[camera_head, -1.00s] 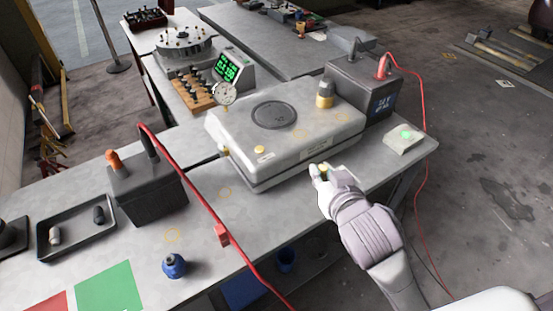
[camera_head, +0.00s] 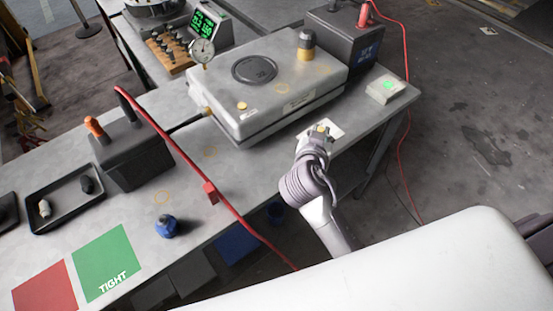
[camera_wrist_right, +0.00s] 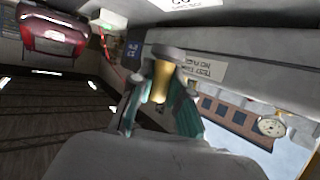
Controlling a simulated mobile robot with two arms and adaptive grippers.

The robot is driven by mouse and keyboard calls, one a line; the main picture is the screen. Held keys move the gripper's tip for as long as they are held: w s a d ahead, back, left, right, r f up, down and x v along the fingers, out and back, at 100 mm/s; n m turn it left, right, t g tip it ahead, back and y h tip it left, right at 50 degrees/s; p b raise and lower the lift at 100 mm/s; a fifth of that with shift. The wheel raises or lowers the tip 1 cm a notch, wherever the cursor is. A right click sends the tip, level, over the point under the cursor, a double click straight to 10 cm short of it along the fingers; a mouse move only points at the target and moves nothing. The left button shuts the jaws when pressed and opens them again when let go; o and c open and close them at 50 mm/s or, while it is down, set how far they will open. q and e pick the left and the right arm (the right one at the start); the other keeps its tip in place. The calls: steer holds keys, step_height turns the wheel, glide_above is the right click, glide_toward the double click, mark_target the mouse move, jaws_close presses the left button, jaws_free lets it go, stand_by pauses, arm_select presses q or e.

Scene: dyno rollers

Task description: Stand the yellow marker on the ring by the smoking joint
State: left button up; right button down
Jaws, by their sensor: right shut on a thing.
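My right gripper (camera_head: 319,130) is at the front right side of the grey tank. In the right wrist view it (camera_wrist_right: 160,92) is shut on a yellow marker (camera_wrist_right: 160,80) with a grey top. The fingers sit on both sides of the marker; its lower end is hidden. In the head view only a small yellowish bit of it shows. A second yellow-banded piece with a grey top (camera_head: 306,45) stands on the tank's back right. Faint orange rings lie on the bench (camera_head: 162,197) and near the hose joint (camera_head: 210,151). I cannot make out smoke. My left gripper is out of view.
The tank (camera_head: 285,95) has a round dark lid and a gauge (camera_head: 202,50). A red cable (camera_head: 190,165) crosses the bench, with a red block (camera_head: 210,192) beside it. A blue pot (camera_head: 166,227), a dark battery-like box (camera_head: 130,155) and a black tray (camera_head: 65,195) stand at left.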

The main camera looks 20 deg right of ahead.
steer(key=p, duration=0.2)
glide_above(276, 164)
step_height(276, 164, down, 6)
steer(key=shift+d+f, duration=0.1)
step_height(276, 164, down, 3)
steer(key=shift+p, duration=0.4)
steer(key=shift+f, duration=0.4)
steer(key=shift+f+b, duration=0.2)
steer(key=shift+b, duration=0.2)
steer(key=c, duration=1.1)
jaws_free()
steer(key=shift+r, duration=0.1)
